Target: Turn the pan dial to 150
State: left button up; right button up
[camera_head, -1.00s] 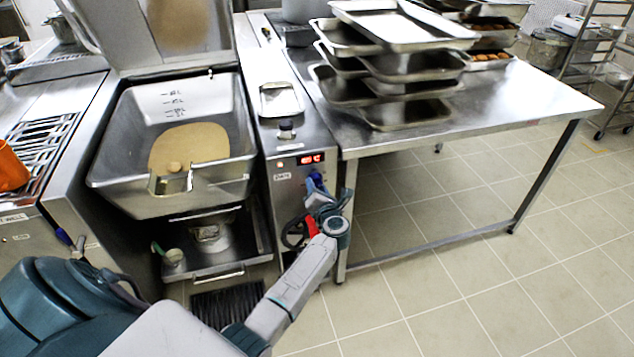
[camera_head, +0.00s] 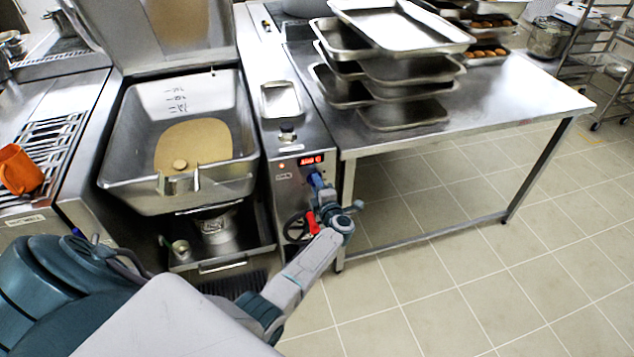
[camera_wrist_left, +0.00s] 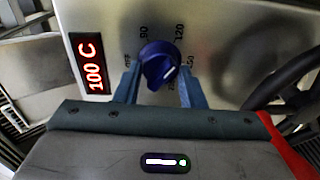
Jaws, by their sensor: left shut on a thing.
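The blue pan dial (camera_wrist_left: 160,66) is on the steel control panel, with marks 90, 120 and 150 around it. My left gripper (camera_wrist_left: 159,72) is shut on the dial, one finger on each side. In the head view the left gripper (camera_head: 317,184) is at the panel front, hiding most of the dial. The red display (camera_wrist_left: 91,64) beside the dial reads 100 C. My right gripper is not in view.
A black handwheel (camera_wrist_left: 285,82) sits right of the dial in the wrist view. The tilting pan (camera_head: 130,180) stands left of the panel. A steel table (camera_head: 510,115) with stacked trays (camera_head: 400,28) stands to the right. The tiled floor (camera_head: 440,290) in front is clear.

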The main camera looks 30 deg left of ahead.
pick_arm(q)
jog(key=m+y+p, duration=0.1)
jog(key=m+p, duration=0.2)
jog(key=m, duration=0.7)
jog(key=shift+w+d, duration=0.1)
jog(key=shift+m+p, duration=0.3)
dwell(0.3)
jog(key=o, duration=1)
jog(key=v, duration=1)
jog(key=shift+s+d, duration=0.2)
jog(key=shift+d, duration=0.1)
